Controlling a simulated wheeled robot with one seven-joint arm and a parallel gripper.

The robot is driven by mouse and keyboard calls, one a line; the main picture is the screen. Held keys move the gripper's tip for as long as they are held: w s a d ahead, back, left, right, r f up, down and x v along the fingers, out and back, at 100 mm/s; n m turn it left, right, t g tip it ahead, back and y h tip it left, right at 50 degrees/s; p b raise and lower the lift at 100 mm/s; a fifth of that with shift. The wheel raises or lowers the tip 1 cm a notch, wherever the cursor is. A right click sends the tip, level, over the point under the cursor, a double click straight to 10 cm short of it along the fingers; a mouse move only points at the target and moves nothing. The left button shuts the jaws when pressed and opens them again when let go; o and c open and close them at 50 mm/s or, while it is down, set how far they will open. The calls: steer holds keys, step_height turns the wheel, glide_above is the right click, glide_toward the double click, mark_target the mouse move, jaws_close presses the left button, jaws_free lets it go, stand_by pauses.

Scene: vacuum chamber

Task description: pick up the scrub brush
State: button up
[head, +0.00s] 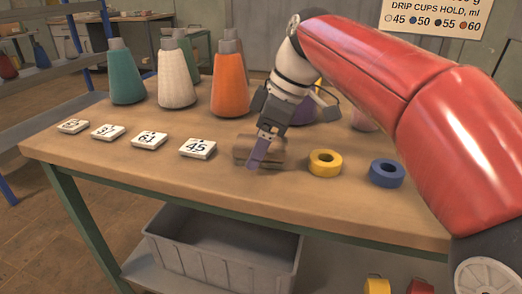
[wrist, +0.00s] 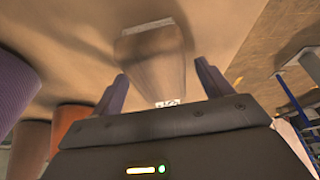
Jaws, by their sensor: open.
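The scrub brush (head: 243,150) appears to be the brown block lying on the workbench, partly hidden behind my gripper in the head view. In the wrist view the brush (wrist: 152,52) lies ahead, between the lines of my two purple fingers. My gripper (head: 260,158) points down at the brush, and it also shows in the wrist view (wrist: 160,85) with its fingers spread apart and nothing held. I cannot tell whether a finger touches the brush.
A yellow ring (head: 325,170) and a blue ring (head: 387,173) lie right of the brush. Several number tiles (head: 198,148) lie left. Teal (head: 125,75), white (head: 176,75) and orange (head: 229,88) bottles stand behind. A grey crate (head: 220,262) sits on the lower shelf.

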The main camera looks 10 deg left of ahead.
steer(key=shift+f, duration=0.2)
stand_by(0.4)
steer(key=c, duration=1.1)
steer(key=shift+r, duration=0.1)
step_height(320, 180, up, 10)
steer(key=p, duration=0.3)
steer(key=shift+r, duration=0.15)
